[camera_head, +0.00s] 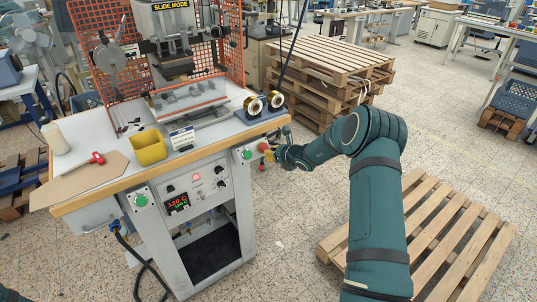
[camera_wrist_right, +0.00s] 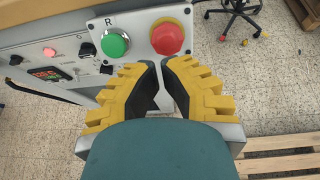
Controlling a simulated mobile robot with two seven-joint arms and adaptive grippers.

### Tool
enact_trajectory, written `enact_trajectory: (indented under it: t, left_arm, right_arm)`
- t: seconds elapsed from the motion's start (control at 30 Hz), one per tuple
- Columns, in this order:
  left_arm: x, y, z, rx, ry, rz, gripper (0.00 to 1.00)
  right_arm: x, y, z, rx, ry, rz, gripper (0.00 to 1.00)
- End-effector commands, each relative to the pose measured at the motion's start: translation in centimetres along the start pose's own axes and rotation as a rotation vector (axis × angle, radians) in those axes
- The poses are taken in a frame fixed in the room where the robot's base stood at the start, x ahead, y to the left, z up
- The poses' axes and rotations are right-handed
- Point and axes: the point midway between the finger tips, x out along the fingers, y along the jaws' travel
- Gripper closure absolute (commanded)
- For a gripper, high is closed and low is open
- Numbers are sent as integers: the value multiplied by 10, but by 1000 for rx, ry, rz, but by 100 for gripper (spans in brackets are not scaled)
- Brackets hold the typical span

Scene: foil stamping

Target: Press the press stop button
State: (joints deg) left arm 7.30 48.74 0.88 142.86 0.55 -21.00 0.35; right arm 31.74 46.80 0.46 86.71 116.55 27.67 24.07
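The red stop button (camera_wrist_right: 168,38) is a round red mushroom cap on a light panel at the press's right front corner. In the head view the red button (camera_head: 263,147) shows beside my right gripper (camera_head: 276,154). In the wrist view my right gripper (camera_wrist_right: 158,66) has its yellow and black fingers nearly together, with a narrow empty gap between them. The fingertips appear just below the red button, and I see no clear contact. A green button (camera_wrist_right: 116,45) marked R sits left of the red one. My left gripper is out of view.
The press table (camera_head: 212,136) carries a yellow bin (camera_head: 149,147) and two foil rolls (camera_head: 264,104). Another green button (camera_head: 141,200) is on the left front. Stacked pallets (camera_head: 322,80) stand behind my right arm, and a pallet (camera_head: 430,230) lies to the right.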

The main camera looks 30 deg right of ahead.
Motion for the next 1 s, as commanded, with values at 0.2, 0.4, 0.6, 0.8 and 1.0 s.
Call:
enact_trajectory:
  t: [0.2, 0.4, 0.6, 0.8, 1.0]
  left_arm:
    - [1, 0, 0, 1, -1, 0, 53]
    - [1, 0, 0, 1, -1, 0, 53]
    - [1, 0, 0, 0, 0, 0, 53]
    - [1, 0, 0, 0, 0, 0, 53]
    - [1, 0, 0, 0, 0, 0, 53]
  right_arm:
    - [-50, -2, 1, 1, 0, -5, 100]
    - [-79, -2, 0, 0, 0, -5, 100]
    - [-90, -2, 0, 0, -1, -4, 100]
    - [-91, -2, 0, 0, -1, -4, 100]
    - [-91, -2, 0, 0, -1, -4, 100]
